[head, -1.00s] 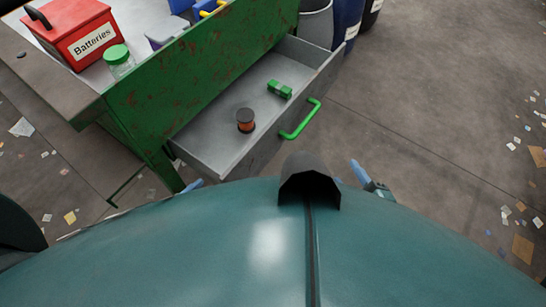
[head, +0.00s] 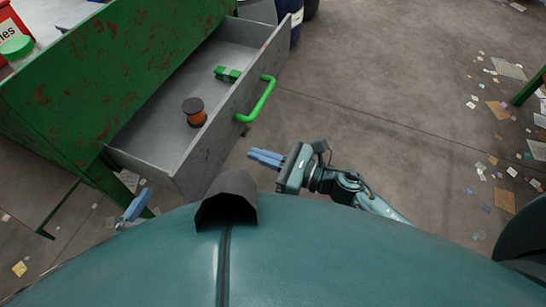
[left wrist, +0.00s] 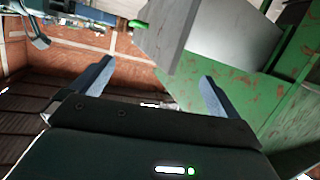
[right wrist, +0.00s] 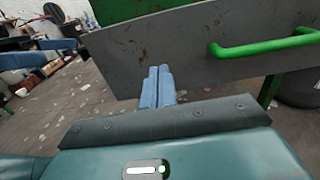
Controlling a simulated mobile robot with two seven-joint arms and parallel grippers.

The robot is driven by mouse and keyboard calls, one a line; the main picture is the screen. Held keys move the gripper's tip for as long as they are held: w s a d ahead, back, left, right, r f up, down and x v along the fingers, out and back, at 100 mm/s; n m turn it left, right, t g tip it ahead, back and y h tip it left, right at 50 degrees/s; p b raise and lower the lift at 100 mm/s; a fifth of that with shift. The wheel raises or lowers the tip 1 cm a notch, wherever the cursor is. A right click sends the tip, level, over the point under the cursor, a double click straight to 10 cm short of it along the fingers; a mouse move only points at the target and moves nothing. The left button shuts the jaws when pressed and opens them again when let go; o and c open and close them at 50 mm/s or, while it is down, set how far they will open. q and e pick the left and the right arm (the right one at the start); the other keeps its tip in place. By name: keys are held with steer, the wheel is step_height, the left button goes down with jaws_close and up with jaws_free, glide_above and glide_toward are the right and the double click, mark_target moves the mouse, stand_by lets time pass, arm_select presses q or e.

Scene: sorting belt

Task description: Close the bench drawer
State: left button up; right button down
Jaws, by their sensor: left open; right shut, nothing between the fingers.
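The grey metal bench drawer (head: 235,115) is pulled out of the green bench (head: 110,70). Its green bar handle (head: 262,100) is on the front panel. A brown and orange spool (head: 194,112) and a small green item (head: 227,74) lie inside. My right gripper (head: 254,156) is shut and empty, in front of the drawer face and apart from the handle. In the right wrist view the shut fingers (right wrist: 158,88) point at the drawer front (right wrist: 160,45), with the handle (right wrist: 262,46) to their right. My left gripper (left wrist: 155,85) is open and empty, near the bench's underside and the drawer (left wrist: 180,30).
A red box (head: 8,22) and a green-lidded jar (head: 16,48) stand on the bench top. Bins (head: 291,18) stand beyond the drawer. The floor right of the drawer is mostly clear, with scattered paper scraps (head: 500,110). A green leg shows at the right edge.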

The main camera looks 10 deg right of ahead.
mark_target(215, 140)
arm_select(q)
steer(key=shift+a+r, duration=0.1)
steer(key=shift+r, duration=0.15)
arm_select(e)
steer(key=x, duration=0.8)
steer(key=shift+w+a, duration=0.1)
steer(key=shift+a, duration=0.15)
